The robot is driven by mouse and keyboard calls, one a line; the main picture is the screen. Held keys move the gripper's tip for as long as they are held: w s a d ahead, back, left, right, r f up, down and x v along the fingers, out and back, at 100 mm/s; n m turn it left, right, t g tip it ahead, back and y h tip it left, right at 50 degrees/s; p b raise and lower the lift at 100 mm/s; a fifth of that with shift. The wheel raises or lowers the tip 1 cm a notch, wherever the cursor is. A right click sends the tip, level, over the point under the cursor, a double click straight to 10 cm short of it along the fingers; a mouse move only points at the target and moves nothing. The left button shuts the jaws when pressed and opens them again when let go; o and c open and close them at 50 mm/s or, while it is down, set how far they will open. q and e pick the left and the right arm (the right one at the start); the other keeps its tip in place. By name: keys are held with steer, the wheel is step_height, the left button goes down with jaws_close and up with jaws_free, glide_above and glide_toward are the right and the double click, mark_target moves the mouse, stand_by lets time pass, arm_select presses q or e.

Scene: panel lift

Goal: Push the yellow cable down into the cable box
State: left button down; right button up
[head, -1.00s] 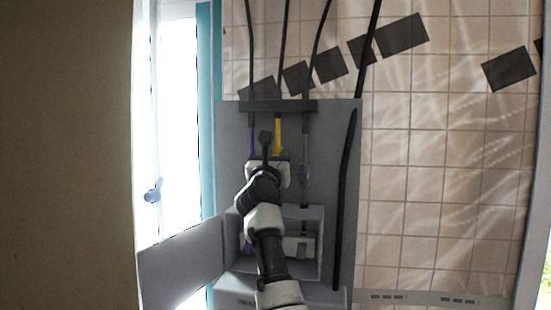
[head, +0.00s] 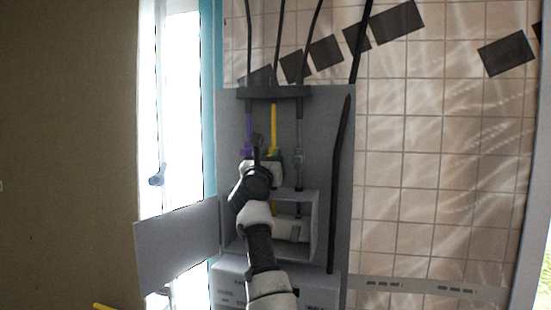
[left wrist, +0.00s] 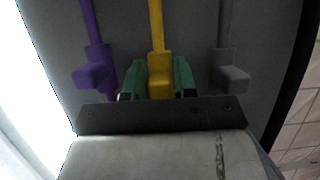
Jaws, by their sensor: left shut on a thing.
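The yellow cable (head: 274,115) hangs from a dark bar on the grey panel. My left gripper (head: 269,154) is shut on the yellow cable's thick block, which also shows in the left wrist view (left wrist: 159,75) between the green fingertips (left wrist: 166,80). My arm hides part of the box and the cable's lower end. My right gripper is not in view.
A purple cable (head: 249,120) hangs to the left and a grey cable (head: 300,125) to the right, close to the gripper. The box's door (head: 178,243) stands open at the left. A thick black cable (head: 338,180) runs down the panel's right edge.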

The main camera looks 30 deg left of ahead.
arm_select(q)
steer(key=c, duration=1.2)
jaws_free()
steer(key=shift+w+f, duration=0.1)
steer(key=shift+f, duration=0.35)
steer(key=shift+c, duration=0.2)
steer(key=shift+o, duration=1.3)
steer(key=shift+w+r, duration=0.1)
steer(key=shift+r, duration=0.05)
steer(key=shift+s+d+f+b, duration=0.1)
steer(key=shift+s+f+b, duration=0.15)
steer(key=shift+s, duration=0.2)
steer(key=b+v, duration=0.5)
steer(key=v, duration=0.4)
steer(key=shift+s+d+f, duration=0.1)
steer(key=shift+s+f, duration=0.05)
steer(key=shift+s, duration=0.2)
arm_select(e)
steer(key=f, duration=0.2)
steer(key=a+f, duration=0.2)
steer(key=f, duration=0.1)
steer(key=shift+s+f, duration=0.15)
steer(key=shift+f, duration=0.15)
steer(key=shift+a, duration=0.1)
